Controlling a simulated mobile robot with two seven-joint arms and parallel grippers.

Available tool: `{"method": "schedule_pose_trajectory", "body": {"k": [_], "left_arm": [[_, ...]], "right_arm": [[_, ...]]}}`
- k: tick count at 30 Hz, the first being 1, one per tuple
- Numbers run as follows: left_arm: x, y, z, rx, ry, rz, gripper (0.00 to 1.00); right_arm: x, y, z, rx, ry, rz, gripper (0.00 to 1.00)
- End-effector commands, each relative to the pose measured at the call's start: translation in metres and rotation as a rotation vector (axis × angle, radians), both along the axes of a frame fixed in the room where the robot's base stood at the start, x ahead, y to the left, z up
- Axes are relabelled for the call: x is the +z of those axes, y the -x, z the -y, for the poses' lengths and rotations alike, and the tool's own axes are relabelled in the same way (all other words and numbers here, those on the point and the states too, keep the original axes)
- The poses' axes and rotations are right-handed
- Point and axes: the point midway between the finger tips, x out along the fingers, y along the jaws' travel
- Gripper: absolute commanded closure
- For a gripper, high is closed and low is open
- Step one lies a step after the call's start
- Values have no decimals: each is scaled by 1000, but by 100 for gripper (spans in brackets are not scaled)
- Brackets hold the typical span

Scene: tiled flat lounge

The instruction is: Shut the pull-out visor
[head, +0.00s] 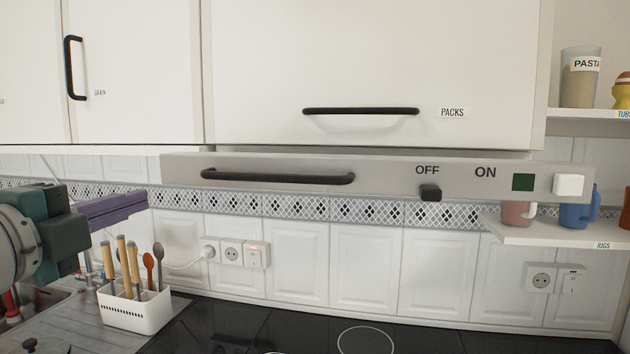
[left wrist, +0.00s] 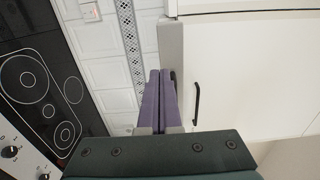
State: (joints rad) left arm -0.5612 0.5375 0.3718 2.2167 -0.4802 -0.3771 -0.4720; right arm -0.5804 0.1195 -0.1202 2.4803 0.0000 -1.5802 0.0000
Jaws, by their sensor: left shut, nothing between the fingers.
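The pull-out visor (head: 390,178) is a long grey panel under the white PACKS cabinet, with a black bar handle (head: 278,177). It spans wider than the cabinet above and appears to stand out in front of it. My left gripper (head: 143,199), with purple fingers, is shut and empty, just left of the visor's left end in the head view. In the left wrist view the shut fingers (left wrist: 161,72) point toward the visor (left wrist: 170,48) and cover part of it, with a bit of dark handle beside them. Contact cannot be told. My right gripper is out of view.
The visor carries a black OFF/ON slider (head: 430,193), a green square and a white button (head: 568,185). Below are a black hob (head: 290,330) and a white utensil holder (head: 135,308). A shelf with jugs (head: 550,236) is at the right. The space before the visor looks clear.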

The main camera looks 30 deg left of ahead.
Motion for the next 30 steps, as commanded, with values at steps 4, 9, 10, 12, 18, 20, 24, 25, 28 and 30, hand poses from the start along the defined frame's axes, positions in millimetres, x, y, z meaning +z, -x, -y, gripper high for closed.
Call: {"method": "schedule_pose_trajectory", "body": {"k": [4, 9, 10, 12, 18, 20, 24, 25, 28, 30], "left_arm": [[4, -28, -8, 1, 0, 3, 100], [3, -56, -16, 2, 3, 2, 100], [3, -60, -17, 1, 3, 2, 100], [2, -68, -20, 1, 2, 2, 100], [0, -82, -23, 0, 3, 0, 100], [0, -83, -23, 0, 3, 0, 100], [-1, -84, -24, -1, 3, -1, 100], [-1, -84, -24, -1, 3, -1, 100], [-1, -84, -24, 0, 3, -1, 100], [-1, -84, -24, 0, 3, 0, 100]], "right_arm": [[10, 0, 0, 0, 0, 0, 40], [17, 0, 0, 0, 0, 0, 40], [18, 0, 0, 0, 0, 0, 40], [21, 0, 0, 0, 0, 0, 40], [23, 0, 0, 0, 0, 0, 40], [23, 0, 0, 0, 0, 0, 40], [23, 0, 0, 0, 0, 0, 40], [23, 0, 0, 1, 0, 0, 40], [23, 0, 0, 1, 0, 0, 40], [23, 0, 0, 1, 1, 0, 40]]}}
